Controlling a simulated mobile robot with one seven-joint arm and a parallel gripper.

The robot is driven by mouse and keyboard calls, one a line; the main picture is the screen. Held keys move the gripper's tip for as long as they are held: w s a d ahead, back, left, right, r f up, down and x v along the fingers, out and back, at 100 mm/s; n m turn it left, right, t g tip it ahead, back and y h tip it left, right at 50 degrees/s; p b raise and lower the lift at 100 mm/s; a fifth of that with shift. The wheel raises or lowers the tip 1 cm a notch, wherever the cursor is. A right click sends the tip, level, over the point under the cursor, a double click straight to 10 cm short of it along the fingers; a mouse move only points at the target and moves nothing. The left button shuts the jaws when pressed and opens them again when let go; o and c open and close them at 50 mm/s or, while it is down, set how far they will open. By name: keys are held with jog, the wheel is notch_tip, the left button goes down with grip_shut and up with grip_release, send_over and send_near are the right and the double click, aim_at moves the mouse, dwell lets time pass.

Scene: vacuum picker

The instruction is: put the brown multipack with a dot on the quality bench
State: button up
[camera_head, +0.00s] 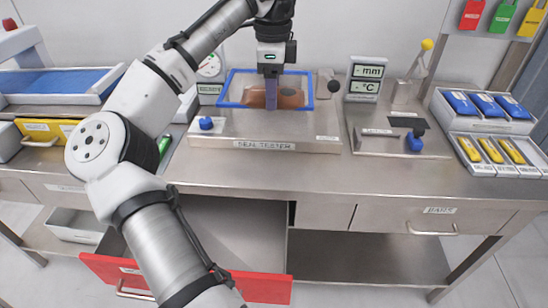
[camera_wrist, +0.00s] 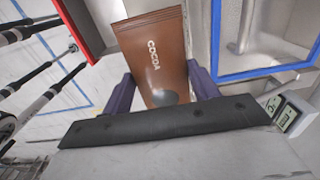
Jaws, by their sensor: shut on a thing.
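A brown pack lettered COCOA with a grey round dot near its lower end (camera_wrist: 155,55) sits between the two dark purple fingers of my gripper (camera_wrist: 163,88) in the wrist view. My gripper is shut on it. In the head view my gripper (camera_head: 271,95) points down at the blue-framed window of the seal tester (camera_head: 262,145). Brown shows on both sides of the finger, at the pack (camera_head: 290,97). I cannot tell whether the pack touches anything below. The steel bench (camera_head: 330,178) runs across the head view; no label names it the quality bench.
A gauge and a mm/°C display (camera_head: 366,77) flank the seal tester. Trays of blue and yellow packs (camera_head: 492,125) stand at the right. A red-fronted drawer (camera_head: 262,287) hangs open below the bench. The bench's front strip is clear.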

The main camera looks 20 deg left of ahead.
aim_at(273, 169)
notch_tip(273, 169, down, 19)
jog(key=shift+s+f+p, duration=0.1)
jog(key=shift+f+p, duration=0.1)
jog(key=shift+p, duration=0.15)
jog(key=shift+f, duration=0.2)
jog(key=o, duration=1.1)
jog(key=shift+c, duration=0.2)
jog(key=shift+r, duration=0.15)
notch_tip(273, 169, up, 12)
jog(key=b, duration=0.1)
